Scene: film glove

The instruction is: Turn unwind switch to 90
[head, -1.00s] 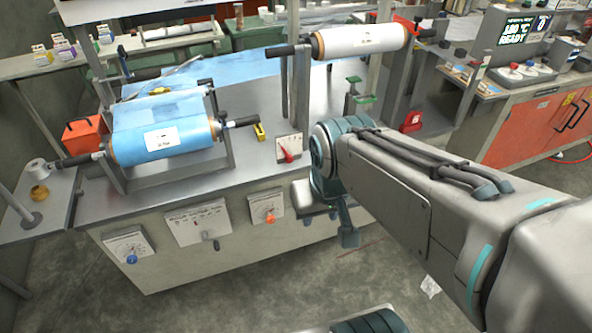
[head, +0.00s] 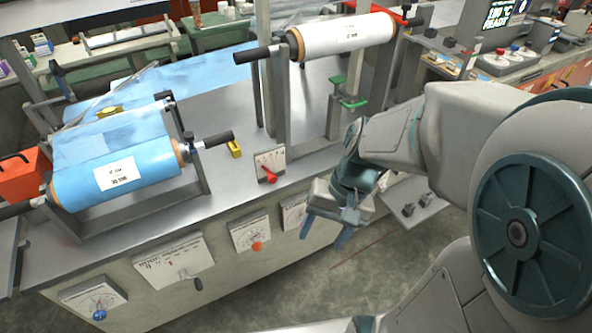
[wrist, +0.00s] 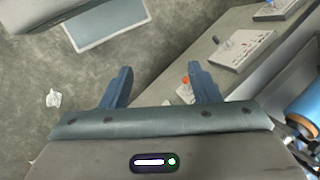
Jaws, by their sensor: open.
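Several switch panels are set on the grey machine's front and top, and I cannot read which one is the unwind switch. On the front are a dial panel with a blue knob (head: 99,314), a wide panel with a grey lever (head: 198,284) and a panel with an orange knob (head: 256,246). A further front panel (head: 294,212) is partly hidden by my gripper. A red-handled switch (head: 268,175) stands on the top. My gripper (head: 324,232) is open and empty, in front of the machine's right end. In the wrist view, the orange knob (wrist: 185,80) shows between the fingers, farther off.
A blue film roll (head: 120,172) and a white film roll (head: 345,37) sit on the machine with handles sticking out. A yellow block (head: 234,149) lies on the top. Open floor lies before the machine, with crumpled paper (wrist: 53,98) on it.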

